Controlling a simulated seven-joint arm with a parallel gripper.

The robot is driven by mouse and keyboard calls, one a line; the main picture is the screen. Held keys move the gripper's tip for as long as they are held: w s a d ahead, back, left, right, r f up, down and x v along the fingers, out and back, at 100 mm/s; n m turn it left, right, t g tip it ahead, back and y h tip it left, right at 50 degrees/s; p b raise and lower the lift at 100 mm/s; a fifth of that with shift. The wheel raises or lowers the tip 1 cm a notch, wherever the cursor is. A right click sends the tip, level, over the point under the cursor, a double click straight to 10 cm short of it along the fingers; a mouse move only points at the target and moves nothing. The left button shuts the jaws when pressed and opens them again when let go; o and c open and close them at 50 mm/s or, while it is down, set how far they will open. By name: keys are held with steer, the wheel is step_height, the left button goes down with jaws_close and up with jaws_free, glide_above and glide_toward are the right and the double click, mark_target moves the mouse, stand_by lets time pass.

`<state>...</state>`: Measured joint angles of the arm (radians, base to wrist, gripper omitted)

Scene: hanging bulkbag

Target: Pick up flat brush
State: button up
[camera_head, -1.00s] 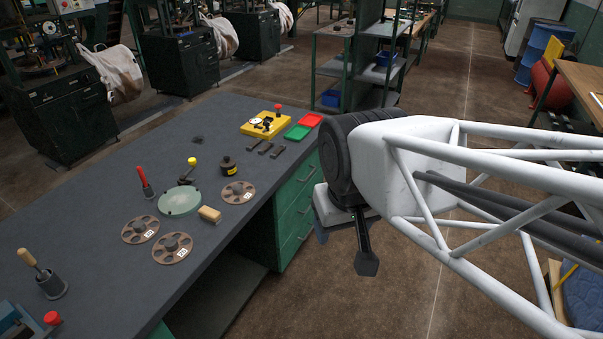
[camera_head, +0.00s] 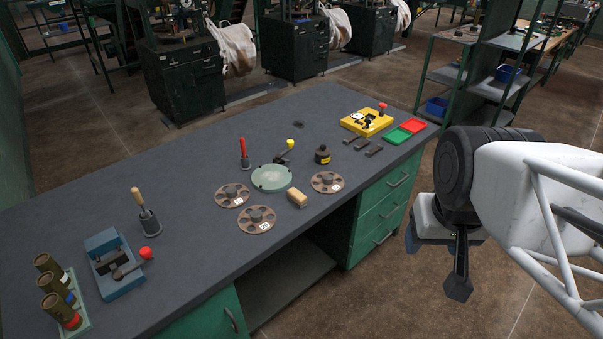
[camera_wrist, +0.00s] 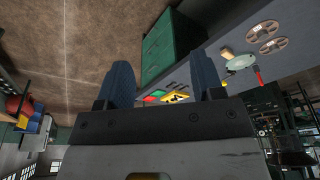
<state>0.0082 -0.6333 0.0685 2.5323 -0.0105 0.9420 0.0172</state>
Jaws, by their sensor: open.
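A small tan block (camera_head: 297,199), which may be the flat brush, lies on the grey workbench (camera_head: 190,285) near its front edge, beside the round discs. I cannot make out bristles. A wooden-handled tool (camera_head: 138,202) stands in a dark holder (camera_head: 150,223) farther left; its lower end is hidden. My gripper (camera_head: 457,268) hangs right of the bench, over the floor and well away from both. In the wrist view, my gripper (camera_wrist: 163,80) has its two blue fingers spread with nothing held between them. The tan block also shows there (camera_wrist: 226,52).
Several brown discs (camera_head: 256,220) surround a pale green round plate (camera_head: 271,178). A blue fixture (camera_head: 113,265) and a rack of brown cylinders (camera_head: 58,290) stand left. The bench's left back is clear.

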steer(key=shift+o, duration=0.5)
steer(key=n+g, duration=0.3)
steer(key=n, duration=0.6)
glide_above(297, 195)
steer(key=f, duration=2.3)
steer(key=shift+d, duration=0.2)
steer(key=shift+w+a+f, duration=0.1)
steer(key=shift+a+f, duration=0.05)
